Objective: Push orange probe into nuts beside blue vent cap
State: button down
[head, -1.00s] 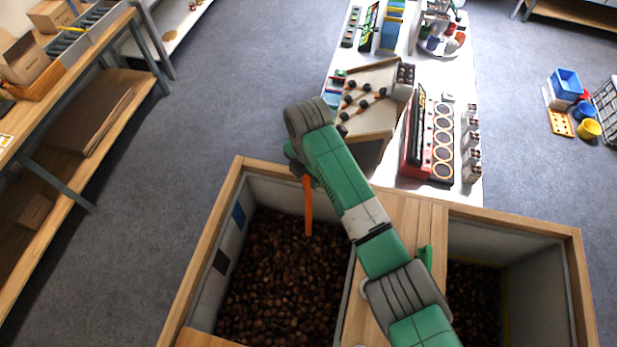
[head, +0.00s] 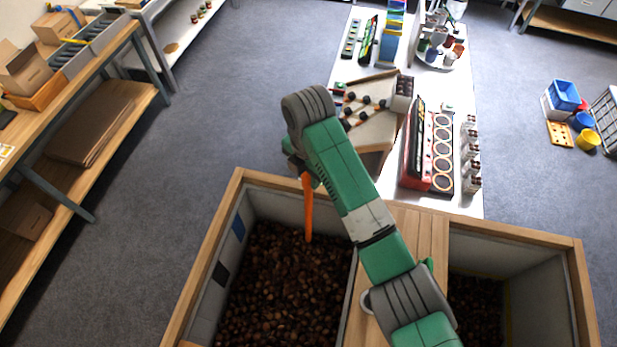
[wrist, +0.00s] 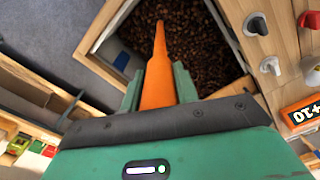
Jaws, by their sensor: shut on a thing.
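The orange probe (head: 308,208) hangs point-down from my gripper (head: 303,172) over the far part of the left bin. In the wrist view, the green fingers of my gripper (wrist: 158,88) are shut on the probe (wrist: 158,78), which points out ahead of them. Its tip appears against the brown nuts (head: 280,290) in the head view; I cannot tell whether it touches them. A blue square (head: 238,229), seemingly the blue vent cap, is on the bin's left inner wall, left of the probe. The nuts also show in the wrist view (wrist: 190,35).
A black square (head: 220,273) is on the same wall, nearer. The left bin's wooden rim (head: 205,255) surrounds the nuts. A second bin (head: 535,290) stands to the right. A white table (head: 415,200) with several items is beyond the bins.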

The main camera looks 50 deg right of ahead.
jog(key=shift+r, duration=4.4)
notch_tip(320, 180, up, 8)
